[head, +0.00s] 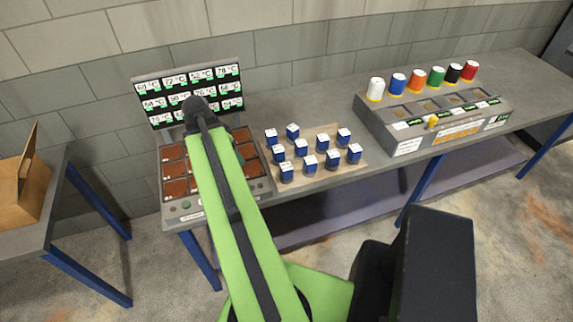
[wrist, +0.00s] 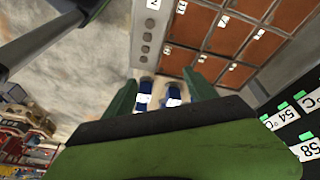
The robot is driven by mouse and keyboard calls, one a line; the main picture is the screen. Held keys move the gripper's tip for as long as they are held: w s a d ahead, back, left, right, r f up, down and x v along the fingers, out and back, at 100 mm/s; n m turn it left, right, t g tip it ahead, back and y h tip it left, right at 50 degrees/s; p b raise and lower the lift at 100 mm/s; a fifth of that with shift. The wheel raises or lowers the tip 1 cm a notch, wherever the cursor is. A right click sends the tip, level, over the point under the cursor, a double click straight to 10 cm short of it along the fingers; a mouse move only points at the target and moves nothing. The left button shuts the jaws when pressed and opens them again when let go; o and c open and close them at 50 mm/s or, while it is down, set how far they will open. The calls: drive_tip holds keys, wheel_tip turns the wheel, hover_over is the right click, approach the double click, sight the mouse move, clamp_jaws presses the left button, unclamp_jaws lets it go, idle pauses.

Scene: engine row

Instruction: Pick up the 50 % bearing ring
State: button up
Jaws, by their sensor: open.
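Several short blue pieces with white tops (head: 309,164) stand upright on a tan board (head: 322,139) in the middle of the bench. Any marking on them is too small to read, so I cannot tell which one is the 50 % bearing ring. In the wrist view my gripper (wrist: 159,80) is open. Its two dark green fingers are apart, and two blue pieces with white (wrist: 145,96) show low between them. I cannot tell how far these lie from the fingertips. In the head view my green arm hides most of the gripper.
A grid of reddish compartments (head: 174,169) lies left of the board, under a temperature display (head: 154,103). Front buttons (wrist: 146,43) show in the wrist view. A grey station (head: 421,132) with coloured cups stands right. A cardboard box (head: 22,191) sits on another table left.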

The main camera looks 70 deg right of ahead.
drive_tip(key=s+d+r+m+g+p, duration=0.1)
drive_tip(key=s+d+r+m, duration=0.2)
drive_tip(key=s+d+m, duration=0.55)
drive_tip(key=n+b, duration=0.3)
drive_tip(key=b, duration=0.8)
approach(286, 166)
drive_tip(key=x, duration=0.4)
drive_tip(key=shift+a+f, duration=0.25)
drive_tip(key=shift+f, duration=0.25)
drive_tip(key=shift+s+d+f, duration=0.1)
drive_tip(key=shift+s+f, duration=0.1)
drive_tip(key=shift+f, duration=0.1)
drive_tip(key=shift+s, duration=0.1)
drive_tip(key=b+x, duration=0.5)
drive_tip(key=shift+d+f, duration=0.1)
drive_tip(key=shift+d, duration=0.15)
clamp_jaws()
